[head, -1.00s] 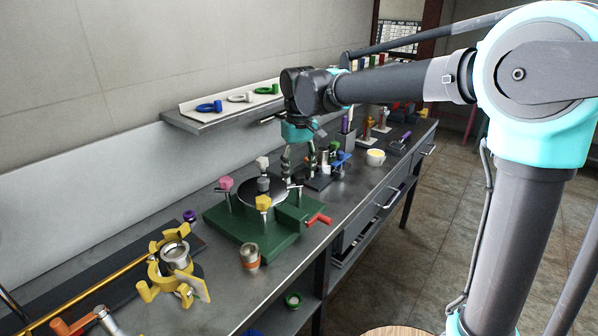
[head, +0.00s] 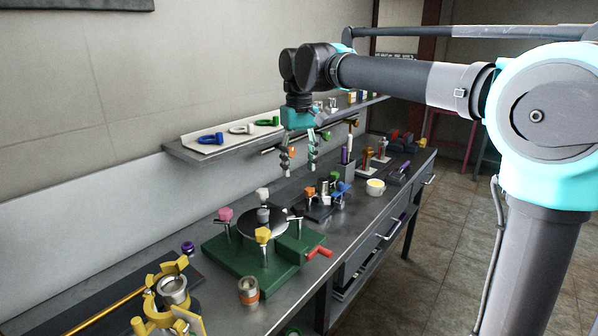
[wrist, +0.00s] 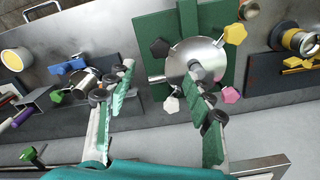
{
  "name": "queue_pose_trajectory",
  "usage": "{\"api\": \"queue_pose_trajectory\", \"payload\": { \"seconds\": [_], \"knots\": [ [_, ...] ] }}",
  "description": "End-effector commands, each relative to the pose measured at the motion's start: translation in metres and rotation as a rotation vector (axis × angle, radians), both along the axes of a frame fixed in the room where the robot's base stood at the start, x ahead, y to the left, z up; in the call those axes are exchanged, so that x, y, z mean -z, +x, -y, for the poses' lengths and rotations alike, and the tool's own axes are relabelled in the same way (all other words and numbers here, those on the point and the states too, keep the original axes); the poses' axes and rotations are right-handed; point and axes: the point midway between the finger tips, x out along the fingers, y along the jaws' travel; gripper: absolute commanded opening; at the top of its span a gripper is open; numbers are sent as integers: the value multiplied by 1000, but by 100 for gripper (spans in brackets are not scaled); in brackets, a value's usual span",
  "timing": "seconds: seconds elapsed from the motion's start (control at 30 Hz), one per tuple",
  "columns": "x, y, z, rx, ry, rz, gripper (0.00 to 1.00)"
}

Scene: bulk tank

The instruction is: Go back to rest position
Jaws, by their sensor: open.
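My gripper (head: 298,163) is open and empty in the head view, hanging fingers down above the workbench in front of the wall shelf. It is well above the green fixture (head: 232,258), whose round metal plate (head: 270,224) has pink, yellow, white and black knobs around it. In the wrist view the two green-padded fingers (wrist: 163,92) are spread wide, with the round plate (wrist: 190,58) beyond the right finger. Nothing is between the fingertips.
The shelf (head: 190,153) with blue, white and green rings is behind my gripper. A yellow clamp fixture (head: 146,307) and a metal cup with an orange band (head: 248,291) stand at the near left. A yellow-filled cup (head: 376,187) stands at the right. The floor right of the bench is clear.

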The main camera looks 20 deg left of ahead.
Motion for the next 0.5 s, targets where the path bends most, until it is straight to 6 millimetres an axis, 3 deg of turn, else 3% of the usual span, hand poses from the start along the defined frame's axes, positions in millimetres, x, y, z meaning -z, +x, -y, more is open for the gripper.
{"api": "queue_pose_trajectory", "payload": {
  "seconds": [0.3,0.37,0.5],
  "knots": [
    [5,4,8,14,4,4,52],
    [14,9,21,37,10,11,52],
    [55,27,81,140,42,47,52]
  ]
}}
